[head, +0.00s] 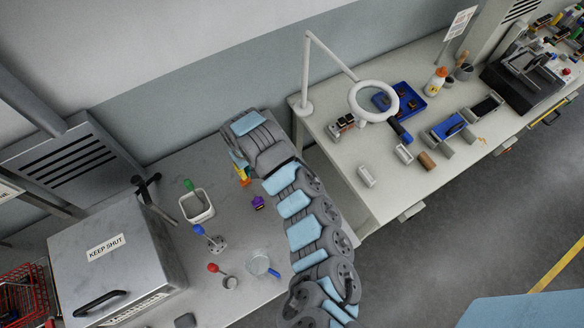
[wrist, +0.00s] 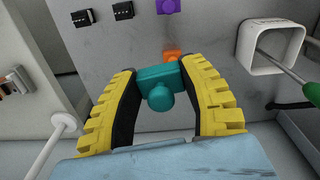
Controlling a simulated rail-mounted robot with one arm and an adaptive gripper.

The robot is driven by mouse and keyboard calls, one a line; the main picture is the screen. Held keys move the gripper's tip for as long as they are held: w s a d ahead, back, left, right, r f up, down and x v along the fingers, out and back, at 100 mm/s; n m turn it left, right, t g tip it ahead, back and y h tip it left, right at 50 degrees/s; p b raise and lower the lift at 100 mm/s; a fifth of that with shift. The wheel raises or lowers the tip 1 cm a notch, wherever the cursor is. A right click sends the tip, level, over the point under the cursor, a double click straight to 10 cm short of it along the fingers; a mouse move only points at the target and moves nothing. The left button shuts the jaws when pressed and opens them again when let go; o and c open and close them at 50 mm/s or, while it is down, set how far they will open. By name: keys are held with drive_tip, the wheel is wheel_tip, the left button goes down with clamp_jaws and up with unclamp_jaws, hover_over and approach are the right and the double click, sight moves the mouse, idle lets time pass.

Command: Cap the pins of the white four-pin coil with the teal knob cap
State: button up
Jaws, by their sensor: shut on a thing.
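The teal knob cap (wrist: 158,90) is between the yellow fingers of my gripper (wrist: 165,85) in the wrist view, with its round knob facing the camera. My gripper is shut on it, above the grey bench. In the head view my gripper (head: 241,173) is over the left bench, partly hidden by my arm. An orange piece (wrist: 173,56) shows just beyond the cap, partly covered by it. I cannot make out the white four-pin coil in either view.
A purple piece (wrist: 168,6) and two black connectors (wrist: 86,18) lie beyond the gripper. A white square container (wrist: 247,48) holding a green-handled tool stands at right. A steel box (head: 115,260) occupies the bench's left. A lamp (head: 305,105) stands on the other bench.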

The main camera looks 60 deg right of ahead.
drive_tip(key=shift+m, duration=0.8)
drive_tip(key=s+d+f, duration=0.2)
drive_tip(key=s+d, duration=0.1)
drive_tip(key=s, duration=0.1)
drive_tip(key=s+d+f+b, duration=0.1)
drive_tip(key=s+d+f, duration=0.2)
drive_tip(key=s, duration=0.1)
drive_tip(key=s+d+f+b, duration=0.1)
drive_tip(key=s+d+f, duration=0.2)
drive_tip(key=s+d, duration=0.1)
drive_tip(key=shift+s+f, duration=0.1)
drive_tip(key=shift+s+a+p, duration=0.1)
drive_tip(key=shift+a+p, duration=0.05)
drive_tip(key=shift+p, duration=0.2)
drive_tip(key=shift+f+b, duration=2.5)
drive_tip(key=shift+f, duration=1.85)
drive_tip(key=o, duration=0.8)
